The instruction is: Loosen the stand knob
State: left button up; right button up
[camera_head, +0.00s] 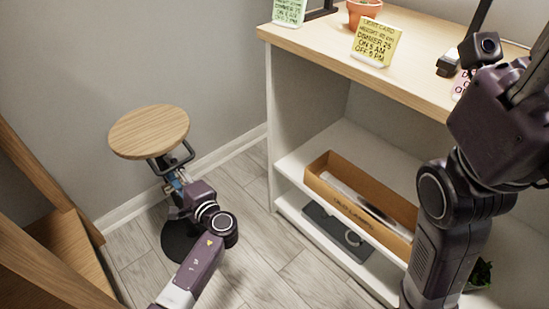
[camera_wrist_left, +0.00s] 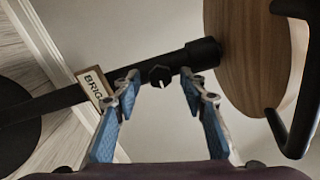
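The plant stand has a round wooden top (camera_head: 149,131), a dark column and a round black base (camera_head: 181,241) on the floor. In the left wrist view its black knob (camera_wrist_left: 159,75) shows on the column, close below a thicker black collar (camera_wrist_left: 203,54). My left gripper (camera_head: 177,181) reaches to the column under the top. In the left wrist view its blue fingers (camera_wrist_left: 163,86) are open, with one fingertip on each side of the knob and gaps visible between. My right arm stands at the right; its fingers do not show.
A small sign (camera_wrist_left: 95,87), partly legible, is on the stand's column. A black bracket (camera_wrist_left: 292,130) hangs by the stand top. A shelf unit (camera_head: 284,82) stands right, with a cardboard box (camera_head: 318,180) inside. Wooden furniture (camera_head: 62,247) is at the left.

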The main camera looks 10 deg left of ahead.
pick_arm(q)
jog(key=s+d+m+p, duration=0.55)
jog(key=m+p, duration=0.55)
jog(key=m, duration=0.4)
jog(key=w+d+f+n+t+h+b, duration=0.1)
jog(key=w+d+f+n+h+b, duration=0.15)
jog(key=d+h, duration=0.3)
jog(key=w+d+f+n+h+b, duration=0.1)
jog(key=w+d+f+n+h, duration=0.1)
jog(key=d+f+h, duration=0.3)
jog(key=d+r+n+t+h+b, duration=0.2)
jog(key=d+r+h, duration=0.5)
jog(key=d+r, duration=0.6)
jog(key=shift+d+n+t, duration=0.45)
jog(key=shift+n+t, duration=0.3)
jog(key=shift+t, duration=0.15)
jog(key=shift+h, duration=0.25)
